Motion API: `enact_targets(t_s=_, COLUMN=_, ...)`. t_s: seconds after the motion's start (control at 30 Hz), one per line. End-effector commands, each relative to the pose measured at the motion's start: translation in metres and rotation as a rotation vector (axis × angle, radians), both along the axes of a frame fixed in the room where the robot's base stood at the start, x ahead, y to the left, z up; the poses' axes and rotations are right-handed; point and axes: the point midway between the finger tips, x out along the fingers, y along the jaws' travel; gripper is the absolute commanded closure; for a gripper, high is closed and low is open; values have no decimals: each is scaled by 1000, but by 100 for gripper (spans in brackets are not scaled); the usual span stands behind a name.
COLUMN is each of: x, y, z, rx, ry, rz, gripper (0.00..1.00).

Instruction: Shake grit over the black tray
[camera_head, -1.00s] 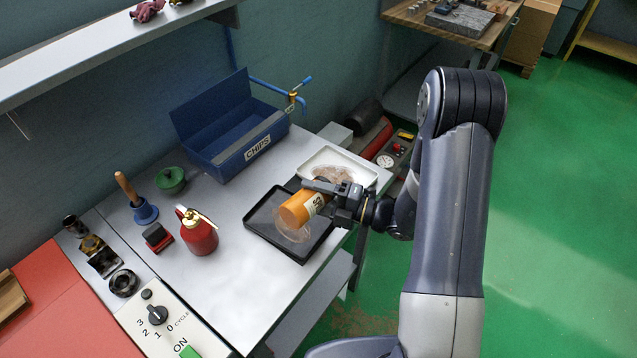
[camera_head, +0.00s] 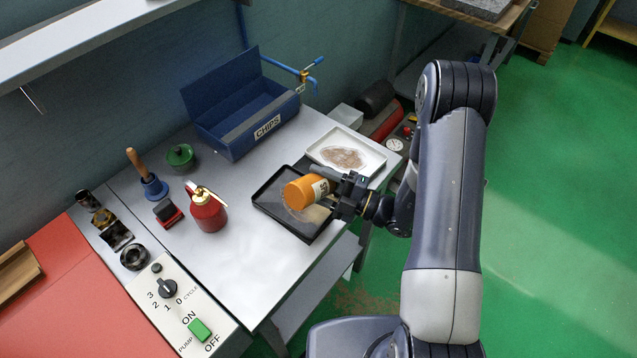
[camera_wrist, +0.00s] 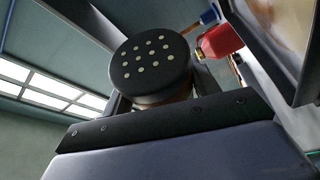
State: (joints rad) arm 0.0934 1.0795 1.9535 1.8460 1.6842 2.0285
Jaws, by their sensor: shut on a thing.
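An orange shaker (camera_head: 299,193) with a pale label lies tilted on its side in the air above the black tray (camera_head: 270,218). My gripper (camera_head: 336,192) is shut on it from the right. In the wrist view the shaker's black round cap (camera_wrist: 150,65) shows with several pale holes; its body is mostly hidden behind it. A thin pale patch of grit (camera_head: 314,214) shows on the black tray's floor, partly under the shaker. I cannot tell whether grit is falling.
A white tray (camera_head: 319,157) with brown grit stands behind the black tray. A blue CHIPS box (camera_head: 228,138) is at the back. A red oil can (camera_head: 208,213), a red-black block (camera_head: 168,213), a blue-based wooden-handled tool (camera_head: 153,188) and a green pot (camera_head: 180,157) stand left.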

Motion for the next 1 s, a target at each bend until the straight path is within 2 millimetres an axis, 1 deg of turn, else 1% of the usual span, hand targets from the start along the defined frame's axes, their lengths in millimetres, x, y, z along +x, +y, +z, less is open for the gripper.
enact_targets(t_s=0.37, x=0, y=1, z=1, rx=1, ry=-1, rz=0, gripper=74)
enact_targets(t_s=1.0, x=18, y=26, z=1, rx=0, ry=-2, rz=1, gripper=74)
